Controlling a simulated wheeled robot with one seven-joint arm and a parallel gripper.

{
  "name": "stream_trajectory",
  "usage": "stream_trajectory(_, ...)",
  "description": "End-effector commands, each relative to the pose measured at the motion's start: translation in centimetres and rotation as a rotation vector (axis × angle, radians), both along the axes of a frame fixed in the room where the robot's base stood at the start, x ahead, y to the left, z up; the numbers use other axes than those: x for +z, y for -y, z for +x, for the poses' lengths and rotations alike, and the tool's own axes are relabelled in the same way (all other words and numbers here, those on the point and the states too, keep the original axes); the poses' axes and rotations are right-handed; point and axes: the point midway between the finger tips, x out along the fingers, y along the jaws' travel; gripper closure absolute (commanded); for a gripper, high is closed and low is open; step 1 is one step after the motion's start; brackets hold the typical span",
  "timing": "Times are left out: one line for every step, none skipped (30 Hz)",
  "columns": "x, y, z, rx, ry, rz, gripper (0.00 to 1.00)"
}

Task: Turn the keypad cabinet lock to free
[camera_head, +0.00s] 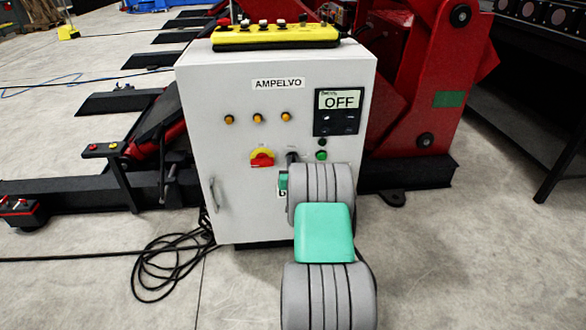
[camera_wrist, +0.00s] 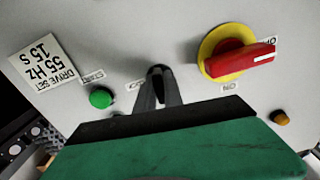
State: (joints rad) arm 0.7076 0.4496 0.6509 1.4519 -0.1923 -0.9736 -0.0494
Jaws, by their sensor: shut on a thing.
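The white keypad cabinet (camera_head: 230,180), labelled AMPELVO, stands upright with its front facing me. Its lock is a small black knob (camera_wrist: 156,71) between the red-yellow switch and the green button, mostly hidden by my fingers. My gripper (camera_wrist: 159,88) is shut on this lock at the cabinet front. In the head view my gripper (camera_head: 291,160) shows only partly, as my grey and green arm covers its lower side. A keypad with display (camera_head: 339,98) above right of the lock reads OFF. The lock's exact angle cannot be told.
The red rotary switch on a yellow plate (camera_head: 262,158) is left of the lock. A green button (camera_head: 321,155) is to the right. A yellow control box (camera_head: 275,36) lies on top. Black cable (camera_head: 160,262) coils on the floor at left. Red machinery (camera_head: 430,80) stands behind.

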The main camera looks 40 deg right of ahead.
Motion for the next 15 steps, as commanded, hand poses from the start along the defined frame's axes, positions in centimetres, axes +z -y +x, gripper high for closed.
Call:
stream_trajectory(-0.35, -0.01, 0.0, 0.0, -0.014, -0.018, 1.0)
stream_trajectory(-0.35, -0.03, -0.01, 0.0, -0.022, -0.031, 1.0)
stream_trajectory(-0.31, -0.02, -0.01, 0.0, -0.031, -0.044, 1.0)
stream_trajectory(-0.27, -0.01, 0.0, 0.0, -0.038, -0.054, 1.0)
stream_trajectory(-0.24, -0.01, 0.0, 0.0, -0.044, -0.062, 1.0)
stream_trajectory(-0.21, -0.01, -0.01, 0.0, -0.051, -0.072, 1.0)
stream_trajectory(-0.2, -0.01, -0.02, 0.0, -0.055, -0.079, 1.0)
stream_trajectory(-0.19, -0.01, -0.02, 0.0, -0.059, -0.084, 1.0)
stream_trajectory(-0.17, -0.01, -0.02, 0.0, -0.063, -0.09, 1.0)
stream_trajectory(-0.16, -0.01, -0.02, 0.0, -0.066, -0.093, 1.0)
stream_trajectory(-0.14, -0.01, -0.02, 0.0, -0.068, -0.096, 1.0)
stream_trajectory(-0.12, -0.01, -0.02, 0.0, -0.071, -0.1, 1.0)
stream_trajectory(-0.11, 0.0, -0.02, 0.0, -0.072, -0.101, 1.0)
stream_trajectory(-0.1, 0.0, -0.02, 0.0, -0.073, -0.103, 1.0)
stream_trajectory(-0.09, 0.0, -0.02, 0.0, -0.074, -0.105, 1.0)
